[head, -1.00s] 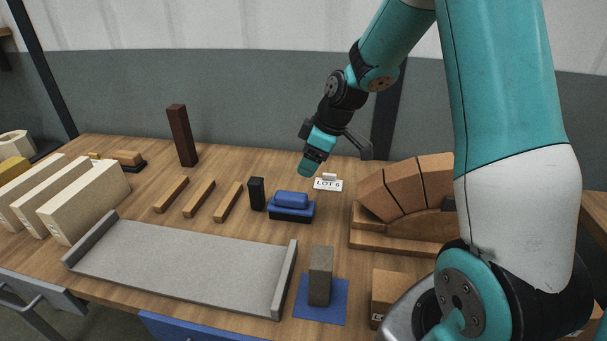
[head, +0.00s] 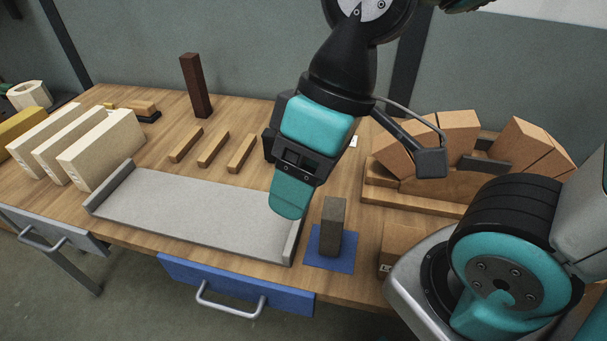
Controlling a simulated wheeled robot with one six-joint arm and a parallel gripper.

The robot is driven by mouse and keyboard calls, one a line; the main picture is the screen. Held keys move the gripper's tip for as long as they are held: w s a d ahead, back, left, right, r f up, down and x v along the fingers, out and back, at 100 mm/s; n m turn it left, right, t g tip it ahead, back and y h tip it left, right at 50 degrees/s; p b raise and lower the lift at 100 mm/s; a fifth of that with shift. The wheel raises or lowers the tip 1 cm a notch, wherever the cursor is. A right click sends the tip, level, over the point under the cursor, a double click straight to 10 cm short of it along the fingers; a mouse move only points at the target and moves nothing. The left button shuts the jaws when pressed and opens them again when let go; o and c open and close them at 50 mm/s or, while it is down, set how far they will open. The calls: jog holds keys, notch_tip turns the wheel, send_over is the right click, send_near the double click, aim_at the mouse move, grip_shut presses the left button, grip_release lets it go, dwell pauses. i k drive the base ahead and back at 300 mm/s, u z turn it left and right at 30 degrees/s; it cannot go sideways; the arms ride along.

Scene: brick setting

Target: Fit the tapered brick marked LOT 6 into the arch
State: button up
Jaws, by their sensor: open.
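The brick arch (head: 421,137) stands on a wooden base (head: 415,199) at the right, with a gap near its top between the left and right bricks. An orange-brown brick (head: 402,238) sits at the front edge, partly behind my arm. It bears a white label too cut off to read, so I cannot tell whether it is LOT 6. My gripper (head: 290,197) is open and points down over the right end of the grey tray, left of the arch. Only one teal finger shows clearly. The LOT 6 card is almost wholly hidden behind the gripper.
The grey tray (head: 190,212) has raised ends. A dark grey block (head: 332,226) stands on a blue mat (head: 318,262) beside it. The tray floor is clear.

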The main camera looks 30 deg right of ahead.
aim_at(389, 181)
jog(key=z, duration=0.65)
